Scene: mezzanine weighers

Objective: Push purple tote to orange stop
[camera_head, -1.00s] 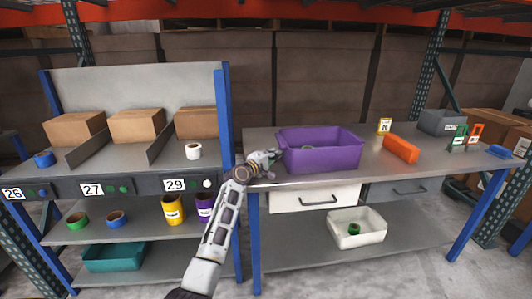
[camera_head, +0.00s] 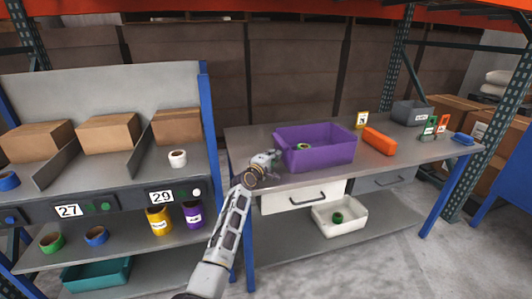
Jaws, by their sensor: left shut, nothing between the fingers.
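The purple tote (camera_head: 322,155) sits upright on the grey workbench (camera_head: 250,139), left of its middle, with a green roll of tape (camera_head: 303,146) inside. The orange stop (camera_head: 379,141) is a block lying on the bench to the right of the tote, with a short gap of bare bench between them. My left gripper (camera_head: 276,158) is shut and empty at the tote's left side; whether it touches the tote wall is hard to tell. My right gripper is not in view.
A shelf unit with cardboard boxes (camera_head: 108,132) stands at left. A white bin (camera_head: 340,216) is below.

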